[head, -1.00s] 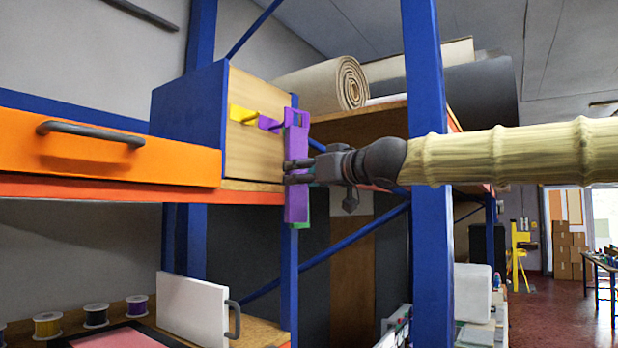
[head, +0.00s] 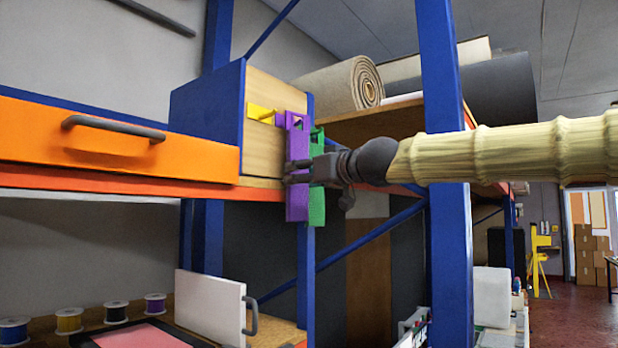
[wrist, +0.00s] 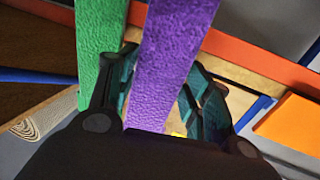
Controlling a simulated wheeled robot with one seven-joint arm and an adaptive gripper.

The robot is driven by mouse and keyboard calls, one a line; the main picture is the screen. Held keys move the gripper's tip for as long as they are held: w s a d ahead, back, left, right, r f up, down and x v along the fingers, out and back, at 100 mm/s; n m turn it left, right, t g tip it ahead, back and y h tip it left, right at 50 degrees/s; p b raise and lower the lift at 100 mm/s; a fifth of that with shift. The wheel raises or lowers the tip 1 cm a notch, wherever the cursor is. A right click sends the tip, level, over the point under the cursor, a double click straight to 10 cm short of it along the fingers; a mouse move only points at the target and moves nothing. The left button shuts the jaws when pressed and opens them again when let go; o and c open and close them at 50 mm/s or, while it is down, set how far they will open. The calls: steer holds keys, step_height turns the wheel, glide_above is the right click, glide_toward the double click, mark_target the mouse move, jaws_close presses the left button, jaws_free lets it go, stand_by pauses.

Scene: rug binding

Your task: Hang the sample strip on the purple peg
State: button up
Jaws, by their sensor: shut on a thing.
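The purple sample strip (head: 297,205) hangs upright in my gripper (head: 299,172), which is shut on it around mid-length in the head view. In the wrist view the purple strip (wrist: 172,60) runs between the two fingers of my gripper (wrist: 160,92). The purple peg (head: 280,119) sticks out from a wooden panel, and the strip's slotted top overlaps it in the head view. I cannot tell whether the peg passes through the slot.
A yellow peg (head: 260,113) is left of the purple one on the wooden panel (head: 262,155). A green strip (head: 317,205) hangs close behind and right of the purple strip, and shows beside a finger in the wrist view (wrist: 100,40). A blue upright (head: 446,130) stands right.

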steer(key=shift+w+a+f, duration=0.45)
steer(key=shift+w+a, duration=0.1)
steer(key=shift+a, duration=0.25)
stand_by(0.4)
steer(key=o, duration=1.1)
steer(key=shift+v, duration=6.05)
